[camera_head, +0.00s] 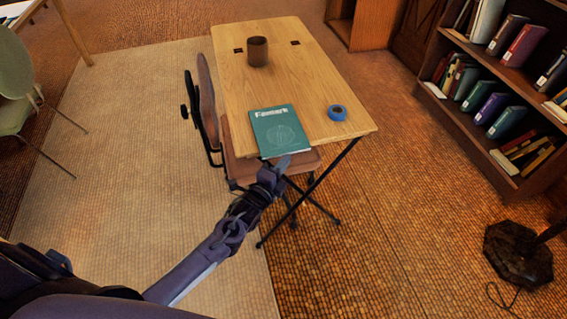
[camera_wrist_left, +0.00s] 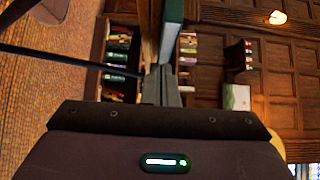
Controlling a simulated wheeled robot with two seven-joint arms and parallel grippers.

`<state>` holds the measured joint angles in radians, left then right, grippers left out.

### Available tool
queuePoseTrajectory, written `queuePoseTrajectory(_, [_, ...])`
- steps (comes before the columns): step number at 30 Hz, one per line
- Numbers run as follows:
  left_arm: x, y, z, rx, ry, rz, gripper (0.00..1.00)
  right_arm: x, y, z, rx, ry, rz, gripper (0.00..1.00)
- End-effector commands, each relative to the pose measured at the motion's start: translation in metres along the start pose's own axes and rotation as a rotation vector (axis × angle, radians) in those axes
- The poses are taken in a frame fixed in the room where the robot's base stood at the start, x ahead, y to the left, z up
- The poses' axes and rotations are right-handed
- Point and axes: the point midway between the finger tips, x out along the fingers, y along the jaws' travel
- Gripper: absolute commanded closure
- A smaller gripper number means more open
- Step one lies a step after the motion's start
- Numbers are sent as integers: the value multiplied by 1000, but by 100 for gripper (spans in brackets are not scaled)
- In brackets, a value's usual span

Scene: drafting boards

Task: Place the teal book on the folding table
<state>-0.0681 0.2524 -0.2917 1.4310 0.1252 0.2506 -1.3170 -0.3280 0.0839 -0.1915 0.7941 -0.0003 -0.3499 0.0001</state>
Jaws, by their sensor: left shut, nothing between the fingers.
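The teal book (camera_head: 280,128) lies flat, cover up, on the wooden folding table (camera_head: 322,75), near its front edge; its near edge appears to stick out slightly past the tabletop. My left gripper (camera_head: 283,162) is shut and empty at the book's near edge; I cannot tell whether its tips touch it. In the left wrist view, the shut fingers of my left gripper (camera_wrist_left: 160,85) point toward the edge of the teal book (camera_wrist_left: 173,28), with the table's wood (camera_wrist_left: 149,28) beside it. My right gripper is not in view.
A brown cup (camera_head: 257,51) stands at the table's far end, and a blue tape roll (camera_head: 337,112) lies right of the book. A chair (camera_head: 207,100) is at the table's left side. A bookshelf (camera_head: 490,90) stands at right, above a dark lamp base (camera_head: 517,254).

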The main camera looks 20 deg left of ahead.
Motion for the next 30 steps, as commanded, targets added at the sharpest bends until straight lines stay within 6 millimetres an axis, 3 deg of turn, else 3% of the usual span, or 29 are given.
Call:
queuePoseTrajectory(11, [7,1,7,3,0,-2,100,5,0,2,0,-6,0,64])
queuePoseTrajectory(15, [19,1,20,3,0,-2,100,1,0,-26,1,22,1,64])
queuePoseTrajectory(30, [20,0,21,0,0,0,100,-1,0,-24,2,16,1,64])
